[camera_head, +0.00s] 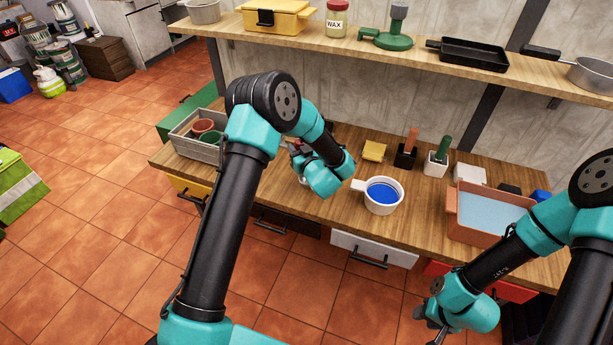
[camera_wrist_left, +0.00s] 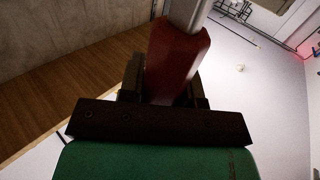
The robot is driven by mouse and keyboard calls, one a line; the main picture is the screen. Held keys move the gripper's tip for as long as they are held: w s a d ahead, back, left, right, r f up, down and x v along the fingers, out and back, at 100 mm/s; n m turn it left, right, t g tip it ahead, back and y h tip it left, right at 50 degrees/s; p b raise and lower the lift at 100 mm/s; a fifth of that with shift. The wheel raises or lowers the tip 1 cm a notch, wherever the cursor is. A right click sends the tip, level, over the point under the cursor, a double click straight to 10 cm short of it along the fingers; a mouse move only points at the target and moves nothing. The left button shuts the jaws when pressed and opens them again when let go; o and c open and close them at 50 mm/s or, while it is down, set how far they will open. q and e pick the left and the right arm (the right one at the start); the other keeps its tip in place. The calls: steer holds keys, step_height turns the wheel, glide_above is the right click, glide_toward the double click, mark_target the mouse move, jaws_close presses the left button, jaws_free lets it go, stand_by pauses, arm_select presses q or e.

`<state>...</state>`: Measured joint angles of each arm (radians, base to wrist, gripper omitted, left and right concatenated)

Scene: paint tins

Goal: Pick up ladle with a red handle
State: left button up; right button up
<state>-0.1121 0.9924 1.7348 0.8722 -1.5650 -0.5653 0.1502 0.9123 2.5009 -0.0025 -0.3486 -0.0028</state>
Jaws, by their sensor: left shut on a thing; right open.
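In the left wrist view, a red handle (camera_wrist_left: 176,62) with a grey metal shaft (camera_wrist_left: 188,12) rising from it sits between the fingers of my left gripper (camera_wrist_left: 163,85), which is shut on it. The ladle's bowl is out of that view. In the head view my left gripper (camera_head: 299,160) is over the left part of the bench, mostly hidden behind its own arm, and the ladle cannot be made out clearly there. My right gripper (camera_head: 434,322) is open and empty, low in front of the bench drawers.
On the bench are a white pot of blue paint (camera_head: 382,194), a yellow block (camera_head: 374,151), two brush holders, an orange tray (camera_head: 462,222) of pale blue liquid, and a grey crate (camera_head: 187,146) with pots. A shelf (camera_head: 420,58) with pans and a jar runs above.

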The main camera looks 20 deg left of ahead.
arm_select(q)
steer(key=shift+c, duration=0.5)
steer(key=shift+r, duration=0.55)
steer(key=r, duration=0.2)
steer(key=shift+s+d+r, duration=0.25)
steer(key=shift+s+r, duration=0.05)
steer(key=shift+s, duration=0.1)
steer(key=s+d, duration=0.2)
steer(key=s, duration=0.5)
steer(key=s+d+r, duration=0.1)
steer(key=s+d, duration=0.2)
steer(key=s, duration=0.4)
steer(key=shift+d+r, duration=0.15)
steer(key=shift+d, duration=0.15)
